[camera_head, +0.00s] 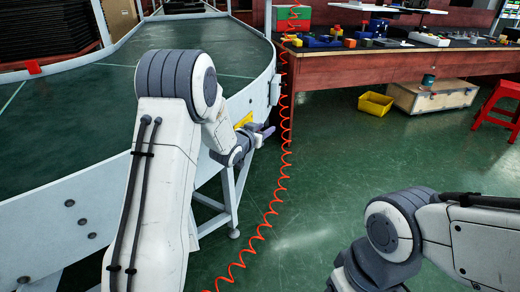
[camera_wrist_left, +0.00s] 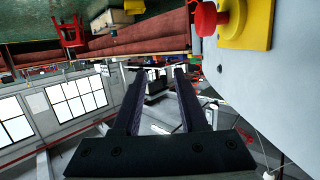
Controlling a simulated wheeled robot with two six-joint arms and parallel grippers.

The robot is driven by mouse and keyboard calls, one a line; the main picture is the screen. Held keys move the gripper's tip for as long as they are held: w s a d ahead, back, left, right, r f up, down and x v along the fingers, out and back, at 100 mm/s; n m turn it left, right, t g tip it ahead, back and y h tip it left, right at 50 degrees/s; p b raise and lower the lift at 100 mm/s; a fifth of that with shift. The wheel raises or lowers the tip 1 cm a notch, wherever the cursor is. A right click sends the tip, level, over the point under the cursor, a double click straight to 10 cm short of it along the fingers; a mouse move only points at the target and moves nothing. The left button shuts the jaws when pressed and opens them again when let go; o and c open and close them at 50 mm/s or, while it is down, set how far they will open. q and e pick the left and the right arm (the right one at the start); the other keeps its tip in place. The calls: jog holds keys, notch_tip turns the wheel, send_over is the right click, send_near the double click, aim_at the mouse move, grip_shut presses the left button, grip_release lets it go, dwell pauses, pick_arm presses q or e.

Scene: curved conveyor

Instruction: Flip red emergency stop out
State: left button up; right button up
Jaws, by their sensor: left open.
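The red emergency stop (camera_wrist_left: 205,18) is a round red knob on a yellow box (camera_wrist_left: 246,24), fixed to the conveyor's pale side panel. Both show at the top right of the left wrist view. In the head view the yellow box (camera_head: 243,119) shows just behind my left gripper, and I cannot make out the red knob there. My left gripper (camera_head: 264,131) is beside the conveyor's outer side, close to the box. In the left wrist view its two dark fingers (camera_wrist_left: 157,72) are apart with nothing between them, and the knob lies off to their right. My right gripper is out of view.
The curved conveyor (camera_head: 90,110) fills the left. An orange coiled hose (camera_head: 284,152) hangs to the right of my left gripper. A red-brown workbench (camera_head: 390,68), yellow bin (camera_head: 375,103), wooden crate (camera_head: 432,95) and red stool (camera_head: 500,108) stand farther back. The green floor between is clear.

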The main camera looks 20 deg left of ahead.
pick_arm(q)
jog(key=w+a+f+t+b, duration=0.1)
jog(key=a+f+t+b, duration=0.25)
jog(key=a+f, duration=0.35)
jog(key=shift+g, duration=0.45)
jog(key=w+b, duration=0.1)
jog(key=w, duration=0.2)
jog(key=w+d+b, duration=0.1)
jog(key=w, duration=0.2)
jog(key=w+b, duration=0.1)
jog(key=w, duration=0.2)
jog(key=shift+w+d+r+b, duration=0.15)
jog(key=shift+w+d+b, duration=0.05)
jog(key=shift+b, duration=0.1)
jog(key=shift+w+d, duration=0.1)
jog(key=shift+w, duration=0.45)
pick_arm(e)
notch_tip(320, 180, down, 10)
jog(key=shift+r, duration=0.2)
pick_arm(q)
grip_shut()
